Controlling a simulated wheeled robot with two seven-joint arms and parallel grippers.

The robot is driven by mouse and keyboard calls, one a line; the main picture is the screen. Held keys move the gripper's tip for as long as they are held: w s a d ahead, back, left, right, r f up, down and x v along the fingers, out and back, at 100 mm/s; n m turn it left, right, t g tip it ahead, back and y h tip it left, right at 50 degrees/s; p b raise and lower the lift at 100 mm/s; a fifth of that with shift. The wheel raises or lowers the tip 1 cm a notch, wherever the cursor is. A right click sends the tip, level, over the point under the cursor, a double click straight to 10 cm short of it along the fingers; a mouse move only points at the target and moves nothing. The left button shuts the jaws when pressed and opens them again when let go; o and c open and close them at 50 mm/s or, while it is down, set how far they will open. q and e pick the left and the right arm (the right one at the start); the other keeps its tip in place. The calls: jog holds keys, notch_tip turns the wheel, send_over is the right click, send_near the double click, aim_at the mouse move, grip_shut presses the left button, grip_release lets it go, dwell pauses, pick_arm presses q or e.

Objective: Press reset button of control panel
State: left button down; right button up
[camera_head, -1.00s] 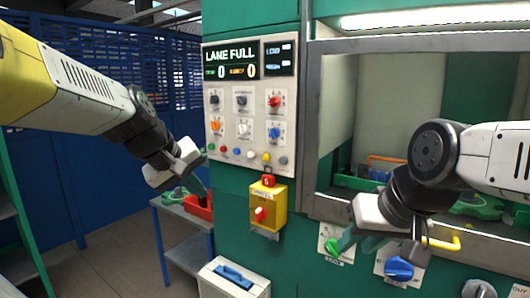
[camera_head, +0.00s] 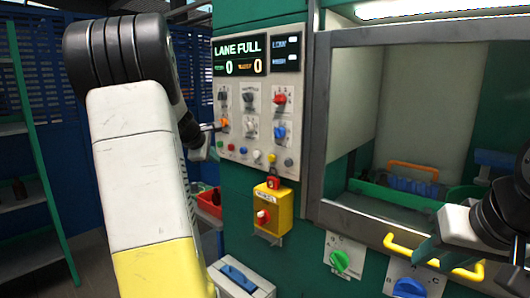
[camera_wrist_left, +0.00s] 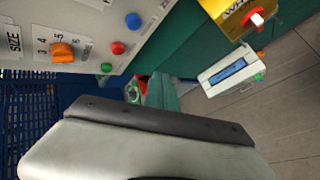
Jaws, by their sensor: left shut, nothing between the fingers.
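The control panel (camera_head: 258,110) stands upright on the green machine, with a "LANE FULL" display on top. Its bottom row holds small green, red (camera_head: 231,147), blue (camera_head: 243,150), white, yellow (camera_head: 272,158) and grey buttons; their labels are unreadable, so I cannot tell which is reset. My left gripper (camera_head: 214,127) is shut and empty at the panel's left edge, near the orange knob (camera_head: 224,122). The left wrist view shows this knob (camera_wrist_left: 62,52) and the green, red and blue (camera_wrist_left: 133,21) buttons; fingertip contact is not visible. My right gripper (camera_head: 470,258) is open before the machine's window.
A yellow box with a red knob (camera_head: 263,217) juts out below the panel. A white case (camera_head: 240,278) stands lower down. A yellow handle (camera_head: 430,256), green knob (camera_head: 340,261) and blue knob (camera_head: 409,288) are near my right gripper. A shelf stands far left.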

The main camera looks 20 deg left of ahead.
pick_arm(q)
jog(key=w+d, duration=0.3)
jog(key=w, duration=0.5)
jog(key=shift+d, duration=0.2)
jog(key=shift+w+d, duration=0.1)
jog(key=shift+w, duration=0.05)
dwell(2.0)
jog(key=shift+w+d, duration=0.1)
jog(key=shift+w, duration=0.2)
jog(key=shift+w+d, duration=0.15)
jog(key=shift+w, duration=0.25)
dwell(0.9)
jog(key=shift+s, duration=0.1)
jog(key=shift+s+a, duration=0.3)
jog(key=shift+s, duration=0.4)
jog(key=shift+s+a, duration=0.3)
jog(key=shift+s, duration=0.45)
jog(key=shift+s+a, duration=0.35)
jog(key=shift+s, duration=0.45)
jog(key=shift+s+a, duration=0.3)
jog(key=shift+s, duration=0.45)
